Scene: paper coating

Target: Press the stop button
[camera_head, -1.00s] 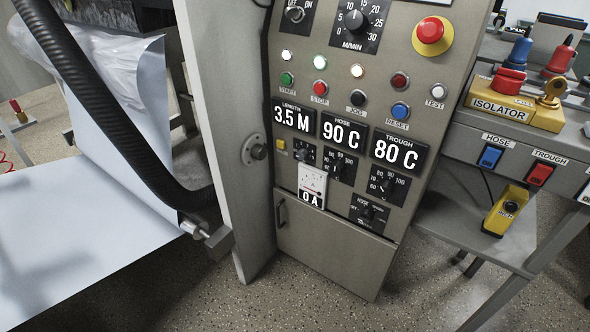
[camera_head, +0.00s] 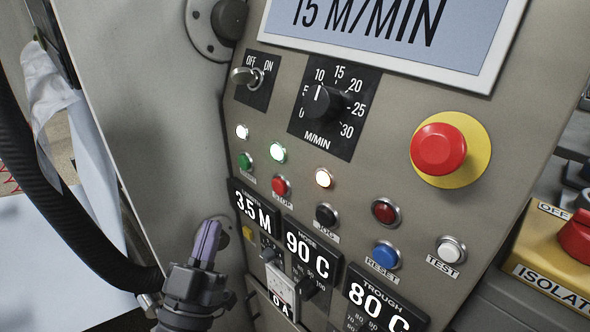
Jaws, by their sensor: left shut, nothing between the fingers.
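The stop button is the small red button (camera_head: 280,186) on the grey control panel (camera_head: 375,110), between the green start button (camera_head: 245,160) and the black jog button (camera_head: 326,215). Its label is partly blurred in the head view now. My left gripper (camera_head: 207,240) is at the lower left, in front of the panel's left edge. Its fingers are shut, empty and point up. The gripper is below and to the left of the stop button, apart from it. My right gripper is not in view.
A large red emergency button (camera_head: 439,149) on a yellow disc is at the right. A blue reset button (camera_head: 386,255) and a white test button (camera_head: 450,249) are below it. A speed dial (camera_head: 322,103) and a key switch (camera_head: 246,76) are above. A black hose (camera_head: 62,205) runs down the left.

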